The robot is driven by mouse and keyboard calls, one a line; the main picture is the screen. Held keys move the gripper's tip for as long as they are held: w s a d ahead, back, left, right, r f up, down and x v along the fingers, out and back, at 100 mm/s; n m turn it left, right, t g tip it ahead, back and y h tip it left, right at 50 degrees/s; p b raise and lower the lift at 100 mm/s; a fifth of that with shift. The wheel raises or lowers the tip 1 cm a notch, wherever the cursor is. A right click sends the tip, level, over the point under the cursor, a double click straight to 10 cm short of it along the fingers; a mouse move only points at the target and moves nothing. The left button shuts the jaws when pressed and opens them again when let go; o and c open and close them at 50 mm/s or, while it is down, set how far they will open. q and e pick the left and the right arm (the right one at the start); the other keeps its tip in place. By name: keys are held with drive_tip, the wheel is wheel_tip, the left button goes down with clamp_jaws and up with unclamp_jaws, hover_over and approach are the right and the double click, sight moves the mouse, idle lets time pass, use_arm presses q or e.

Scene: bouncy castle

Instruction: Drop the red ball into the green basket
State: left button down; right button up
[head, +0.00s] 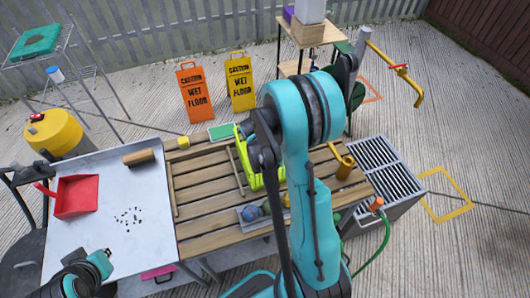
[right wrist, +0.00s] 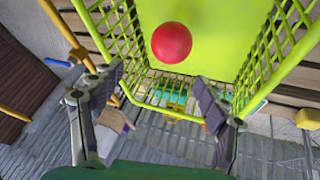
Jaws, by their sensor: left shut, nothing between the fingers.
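The green basket (right wrist: 215,45), yellow-green with mesh walls, lies below my right gripper in the right wrist view. In the head view the basket (head: 243,160) stands on the slatted wooden table, partly hidden by my right arm. The red ball (right wrist: 171,42) shows inside the basket's outline, beyond my fingertips and clear of them. I cannot tell whether it touches the basket floor. My right gripper (right wrist: 162,98) is open and empty, its fingers spread above the basket. My left gripper (head: 88,275) is shut and empty at the lower left, near the white table's front edge.
The slatted table (head: 205,190) holds a green pad (head: 222,131) and a blue ball (head: 250,212) in a grey tray. On the white table (head: 120,240) are a red dustpan (head: 75,196), a brush (head: 138,157) and dark crumbs. A grated box (head: 380,165) stands right.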

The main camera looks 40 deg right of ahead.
drive_tip(key=v, duration=1.2)
idle(0.4)
drive_tip(key=s+a+n+t+y+b, duration=0.2)
drive_tip(key=s+a, duration=0.3)
drive_tip(key=a, duration=0.4)
drive_tip(key=s+a+r+n+t+y+b, duration=0.1)
drive_tip(key=s+a+n+t+y+b, duration=0.1)
drive_tip(key=s+a, duration=0.4)
drive_tip(key=a+n+y+b, duration=0.1)
drive_tip(key=a+n, duration=0.1)
drive_tip(key=a, duration=0.1)
drive_tip(key=shift+r+n, duration=0.3)
drive_tip(key=shift+r, duration=0.05)
drive_tip(key=shift+a, duration=0.1)
